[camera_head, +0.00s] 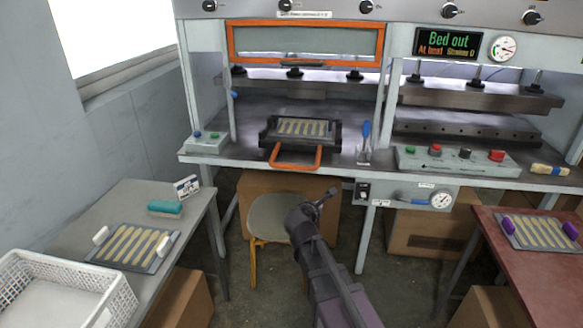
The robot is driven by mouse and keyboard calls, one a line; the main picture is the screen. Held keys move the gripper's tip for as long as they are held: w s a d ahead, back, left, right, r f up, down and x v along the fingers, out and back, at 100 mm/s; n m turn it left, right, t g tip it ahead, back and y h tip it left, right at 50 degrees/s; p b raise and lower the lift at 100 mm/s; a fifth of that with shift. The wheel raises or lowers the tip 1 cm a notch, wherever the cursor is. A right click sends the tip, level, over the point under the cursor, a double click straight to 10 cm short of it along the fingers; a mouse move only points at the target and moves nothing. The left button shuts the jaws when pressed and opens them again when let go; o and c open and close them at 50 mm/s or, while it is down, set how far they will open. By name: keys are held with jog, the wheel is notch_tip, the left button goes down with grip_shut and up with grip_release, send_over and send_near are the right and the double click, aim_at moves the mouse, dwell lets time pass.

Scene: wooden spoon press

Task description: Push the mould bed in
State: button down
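The mould bed (268,135) is a dark frame pulled out to the front of the press bench, with several pale wooden spoon blanks (303,128) lying in it. An orange loop handle (294,166) sticks out over the bench's front edge. The orange-framed guard (306,25) above it is raised. The display (447,44) reads "Bed out" and "At heat". My gripper (322,201) is below and in front of the handle, apart from it, over a stool. It is small and dark here, and its finger opening cannot be made out.
A stool (275,218) stands under the bench front. A control box (205,142) is left of the bed; blue-handled tools (365,140) and a button panel (458,161) are right. Side tables hold trays of spoons (132,246) (540,231). A white basket (120,290) is lower left.

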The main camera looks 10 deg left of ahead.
aim_at(291, 168)
jog(key=a+r+n+t+y, duration=0.1)
jog(key=a+r+n, duration=0.1)
jog(key=a+n, duration=0.2)
jog(key=w+a+r+n+t+y+p, duration=0.1)
jog(key=a+r+n+t+y, duration=0.1)
jog(key=a+n, duration=0.3)
jog(key=shift+w+a+r+n, duration=0.15)
jog(key=shift+a+r+n, duration=0.15)
jog(key=shift+a+r, duration=0.6)
jog(key=shift+f, duration=0.1)
jog(key=b+x, duration=0.2)
jog(key=x, duration=1.1)
jog(key=shift+w+a+b, duration=0.1)
jog(key=shift+w+b, duration=0.2)
jog(key=shift+b, duration=0.05)
jog(key=shift+w, duration=0.2)
